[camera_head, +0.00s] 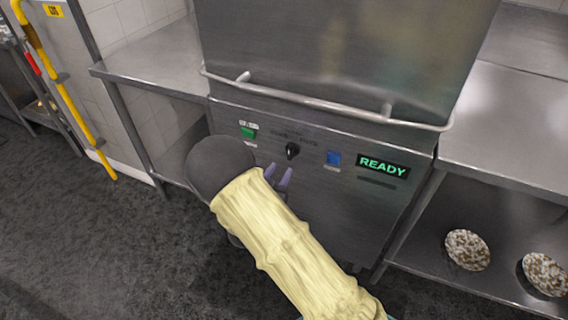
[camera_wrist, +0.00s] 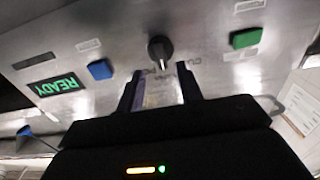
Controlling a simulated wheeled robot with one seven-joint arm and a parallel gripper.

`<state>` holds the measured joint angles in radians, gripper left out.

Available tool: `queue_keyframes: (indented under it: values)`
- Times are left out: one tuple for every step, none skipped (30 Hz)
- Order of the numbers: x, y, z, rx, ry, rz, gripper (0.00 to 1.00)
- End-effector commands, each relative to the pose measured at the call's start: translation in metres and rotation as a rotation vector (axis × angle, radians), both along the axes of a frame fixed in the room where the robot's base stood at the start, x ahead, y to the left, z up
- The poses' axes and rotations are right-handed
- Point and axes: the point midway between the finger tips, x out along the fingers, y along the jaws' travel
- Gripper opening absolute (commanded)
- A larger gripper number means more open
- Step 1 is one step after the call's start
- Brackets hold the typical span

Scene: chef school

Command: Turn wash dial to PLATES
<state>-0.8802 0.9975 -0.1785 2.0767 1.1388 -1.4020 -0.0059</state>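The wash dial is a small black knob (camera_head: 292,151) on the steel front panel of the dishwasher (camera_head: 330,190), between a green button and a blue button. In the wrist view the dial (camera_wrist: 161,50) sits just beyond my fingertips, with its pointer toward the gripper. My gripper (camera_head: 279,175) is in front of the panel, slightly below and left of the dial in the head view. Its two fingers (camera_wrist: 160,80) are apart with nothing between them, and they do not appear to touch the dial. The lettering around the dial is too small or partly hidden to read fully.
The green button (camera_head: 248,132), blue button (camera_head: 333,158) and lit READY display (camera_head: 383,167) flank the dial. A handle bar (camera_head: 320,103) juts out above. Steel counters stand on both sides; speckled plates (camera_head: 467,250) lie on the lower right shelf. A yellow pole (camera_head: 62,90) stands left.

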Motion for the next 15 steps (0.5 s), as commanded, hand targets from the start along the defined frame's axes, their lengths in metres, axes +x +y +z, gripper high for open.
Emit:
queue_keyframes:
  values:
    - [-0.011, 0.006, 0.000, 0.001, 0.002, 0.004, 0.36]
    - [-0.016, 0.008, 0.000, 0.000, 0.001, 0.005, 0.36]
    - [-0.024, 0.010, 0.000, 0.002, 0.002, 0.005, 0.36]
    - [-0.030, 0.013, 0.000, 0.001, 0.002, 0.006, 0.36]
    - [-0.035, 0.015, 0.000, 0.000, 0.001, 0.005, 0.36]
    - [-0.043, 0.017, 0.000, 0.001, 0.002, 0.005, 0.36]
    - [-0.049, 0.020, 0.000, 0.001, 0.002, 0.006, 0.36]
    - [-0.054, 0.021, 0.000, 0.000, 0.002, 0.005, 0.36]
    - [-0.062, 0.024, 0.000, 0.000, 0.002, 0.006, 0.36]
    - [-0.067, 0.026, 0.000, 0.001, 0.002, 0.006, 0.36]
    - [-0.073, 0.029, 0.000, 0.001, 0.002, 0.006, 0.36]
    - [-0.080, 0.030, 0.000, 0.001, 0.002, 0.005, 0.36]
    - [-0.084, 0.032, 0.000, 0.001, 0.002, 0.005, 0.36]
    - [-0.089, 0.034, 0.000, 0.001, 0.002, 0.006, 0.36]
    - [-0.094, 0.036, -0.001, 0.001, 0.002, 0.004, 0.36]
